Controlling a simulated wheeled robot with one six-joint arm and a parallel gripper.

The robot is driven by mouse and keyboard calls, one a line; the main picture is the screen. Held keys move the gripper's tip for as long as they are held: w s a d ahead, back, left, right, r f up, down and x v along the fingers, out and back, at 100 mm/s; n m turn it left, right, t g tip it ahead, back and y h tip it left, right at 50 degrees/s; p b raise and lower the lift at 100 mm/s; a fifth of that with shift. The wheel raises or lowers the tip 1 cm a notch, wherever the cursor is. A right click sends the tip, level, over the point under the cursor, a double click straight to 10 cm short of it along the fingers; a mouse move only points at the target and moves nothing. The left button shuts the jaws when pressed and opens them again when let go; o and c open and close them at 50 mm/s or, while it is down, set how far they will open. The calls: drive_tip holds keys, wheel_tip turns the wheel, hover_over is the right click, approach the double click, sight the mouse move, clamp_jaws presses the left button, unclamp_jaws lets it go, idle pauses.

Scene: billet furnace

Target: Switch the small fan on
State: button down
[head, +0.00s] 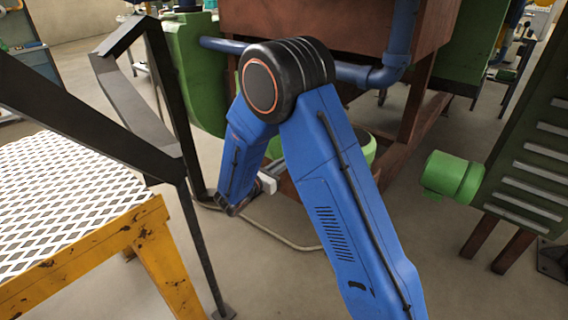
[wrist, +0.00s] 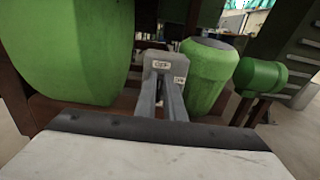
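A small grey switch box (wrist: 162,64) with a white OFF label and a lower ON label stands near the middle of the wrist view. Beside it on the right is a green rounded motor-like body (wrist: 208,78), perhaps the small fan's; a green rounded part (head: 366,150) shows partly behind my arm in the head view. My gripper (wrist: 164,98) points at the box with its grey fingers, which overlap the box's lower part. Whether they touch it or are apart I cannot tell. In the head view my gripper (head: 268,184) is small and partly hidden by my arm. The switch's position is unclear.
A large green casing (wrist: 75,50) fills the left of the wrist view. A green motor (head: 453,178) sticks out from the slatted frame at right. A yellow-framed platform (head: 150,235) with dark railings is at left. A cable lies on the floor.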

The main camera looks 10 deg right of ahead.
drive_tip(key=shift+m, duration=0.3)
drive_tip(key=m, duration=0.3)
drive_tip(key=s+m, duration=0.1)
drive_tip(key=m, duration=0.3)
drive_tip(key=d+f+m, duration=0.1)
drive_tip(key=m, duration=0.3)
drive_tip(key=shift+s, duration=0.2)
drive_tip(key=shift+m, duration=0.3)
idle(0.4)
drive_tip(key=c, duration=1.8)
unclamp_jaws()
drive_tip(key=shift+c, duration=0.2)
drive_tip(key=v, duration=1.2)
